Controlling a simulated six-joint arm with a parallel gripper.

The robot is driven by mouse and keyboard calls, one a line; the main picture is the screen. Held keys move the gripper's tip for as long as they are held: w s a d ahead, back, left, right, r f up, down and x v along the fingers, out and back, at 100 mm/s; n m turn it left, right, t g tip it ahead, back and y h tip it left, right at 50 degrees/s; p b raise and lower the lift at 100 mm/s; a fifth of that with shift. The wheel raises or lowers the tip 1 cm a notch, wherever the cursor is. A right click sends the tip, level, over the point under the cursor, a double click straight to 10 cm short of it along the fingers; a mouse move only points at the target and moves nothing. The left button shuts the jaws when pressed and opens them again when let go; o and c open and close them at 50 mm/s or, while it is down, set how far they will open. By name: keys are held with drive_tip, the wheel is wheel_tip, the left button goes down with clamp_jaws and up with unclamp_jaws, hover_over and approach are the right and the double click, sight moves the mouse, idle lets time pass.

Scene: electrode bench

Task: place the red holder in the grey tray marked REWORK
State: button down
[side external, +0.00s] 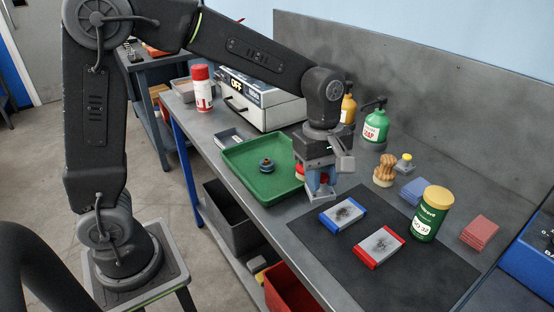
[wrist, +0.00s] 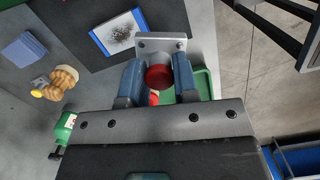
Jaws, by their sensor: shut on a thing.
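My gripper (side external: 321,190) is above the bench at the right edge of the green tray. In the wrist view its two blue fingers (wrist: 158,80) are closed on a round, dark red piece, the red holder (wrist: 158,77). In the side view the fingers mostly hide it. A second red piece with white (side external: 299,172) is by the tray's right edge, partly hidden by my gripper.
The green tray (side external: 245,178) holds a dark blue round piece (side external: 266,165). Blue-ended (side external: 343,213) and red-ended (side external: 379,246) blocks lie on the dark mat (side external: 430,276). A green jar (side external: 430,214), soap bottle (side external: 375,126), spray can (side external: 202,90) and OFF-marked box (side external: 262,100) stand around.

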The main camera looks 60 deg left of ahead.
drive_tip(key=w+a+n, duration=0.2)
drive_tip(key=a, duration=2.3)
drive_tip(key=s+a+n, duration=0.1)
drive_tip(key=s+a, duration=0.5)
drive_tip(key=a, duration=0.4)
drive_tip(key=s+a+n, duration=0.1)
drive_tip(key=s+a, duration=0.5)
drive_tip(key=a, duration=0.5)
hover_over(232, 143)
drive_tip(key=shift+t, duration=0.3)
wheel_tip(232, 143, down, 7)
drive_tip(key=shift+a+r, duration=0.1)
drive_tip(key=shift+r, duration=0.05)
drive_tip(key=shift+f, duration=2)
drive_tip(key=c, duration=0.9)
unclamp_jaws()
drive_tip(key=shift+f, duration=0.2)
